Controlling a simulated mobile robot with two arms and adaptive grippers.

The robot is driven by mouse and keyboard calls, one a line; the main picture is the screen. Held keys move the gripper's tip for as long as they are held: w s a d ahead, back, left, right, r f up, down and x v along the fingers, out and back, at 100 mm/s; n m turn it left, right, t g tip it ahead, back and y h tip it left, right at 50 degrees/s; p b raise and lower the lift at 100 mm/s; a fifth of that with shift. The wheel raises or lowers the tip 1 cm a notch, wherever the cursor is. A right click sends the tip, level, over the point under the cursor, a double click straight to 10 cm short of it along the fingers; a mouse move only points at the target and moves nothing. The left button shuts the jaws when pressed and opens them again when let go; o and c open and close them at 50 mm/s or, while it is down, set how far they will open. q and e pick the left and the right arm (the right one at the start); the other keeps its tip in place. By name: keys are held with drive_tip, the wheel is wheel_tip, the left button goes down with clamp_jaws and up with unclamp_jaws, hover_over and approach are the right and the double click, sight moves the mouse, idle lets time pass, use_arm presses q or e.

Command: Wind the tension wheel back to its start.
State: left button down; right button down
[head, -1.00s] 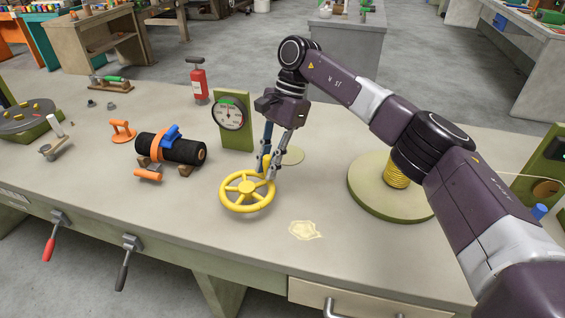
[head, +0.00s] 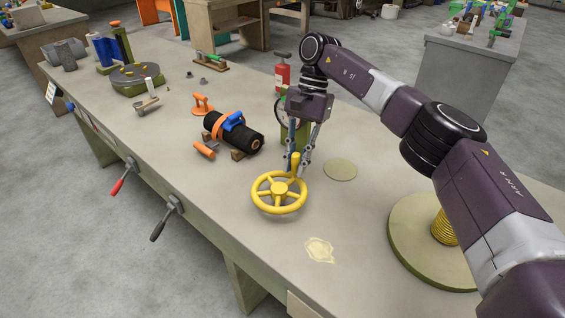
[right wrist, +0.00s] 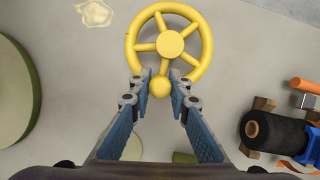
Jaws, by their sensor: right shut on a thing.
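The yellow tension wheel (head: 279,192) lies flat above the bench, with several spokes and an upright knob (head: 295,162) on its far rim. My right gripper (head: 293,168) reaches down from above and is shut on this knob. In the right wrist view the wheel (right wrist: 170,43) is at the top, and the knob (right wrist: 159,87) sits between the two fingertips. The green gauge stand (head: 294,133) is mostly hidden behind my right gripper, so its dial cannot be read. My left gripper is not in view.
A black roll (head: 236,132) with orange and blue clamps lies left of the wheel. A red extinguisher (head: 282,75) stands behind. A round green base with a yellow coil (head: 443,229) is at the right. A pale stain (head: 319,249) marks the bench in front.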

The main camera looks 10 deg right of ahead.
drive_tip(key=shift+w+r, duration=0.1)
drive_tip(key=shift+w, duration=0.05)
idle(0.3)
drive_tip(key=c, duration=1.8)
unclamp_jaws()
drive_tip(key=shift+a, duration=0.1)
drive_tip(key=shift+v, duration=3.7)
